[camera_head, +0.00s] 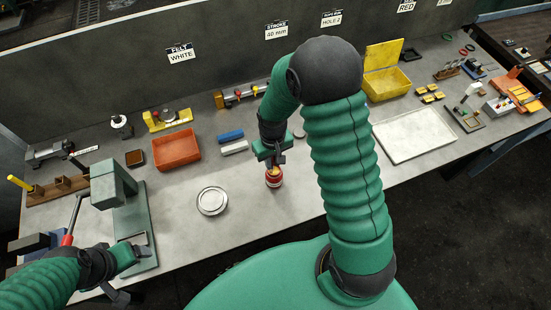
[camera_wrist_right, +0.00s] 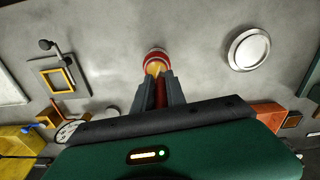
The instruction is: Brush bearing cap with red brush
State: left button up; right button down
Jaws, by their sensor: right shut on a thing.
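My right gripper (camera_head: 270,158) is shut on the red brush. In the right wrist view, the brush's red handle (camera_wrist_right: 161,92) shows between the fingers, with tan bristles (camera_wrist_right: 153,69) beyond them. The bristle end is at a small red pot with a pale band (camera_wrist_right: 156,54), also seen in the head view (camera_head: 274,181). Whether the bristles touch inside it I cannot tell. A round silvery disc, likely the bearing cap (camera_head: 212,201), lies flat left of the pot; it also shows in the right wrist view (camera_wrist_right: 248,49). My left gripper (camera_head: 139,251) is low at the left; its opening is unclear.
A green press (camera_head: 135,225) stands beside my left gripper. An orange tray (camera_head: 176,150), blue block (camera_head: 230,136) and white block (camera_head: 234,148) lie behind the disc. A white board (camera_head: 413,135) and yellow bin (camera_head: 386,84) are at the right. Bare table surrounds the disc.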

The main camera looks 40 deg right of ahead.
jog(key=shift+s+a, duration=0.1)
jog(key=shift+d+f, duration=0.15)
jog(key=shift+d, duration=0.5)
jog(key=shift+d+f, duration=0.15)
jog(key=shift+d, duration=0.35)
jog(key=shift+a, duration=0.95)
jog(key=shift+d+f, duration=0.1)
jog(key=shift+d, duration=0.65)
jog(key=shift+a, duration=0.55)
pick_arm(q)
jog(key=shift+d+r, duration=0.1)
jog(key=shift+r, duration=0.2)
jog(key=shift+d+p, duration=0.1)
jog(key=shift+p, duration=0.2)
pick_arm(e)
jog(key=shift+d, duration=0.1)
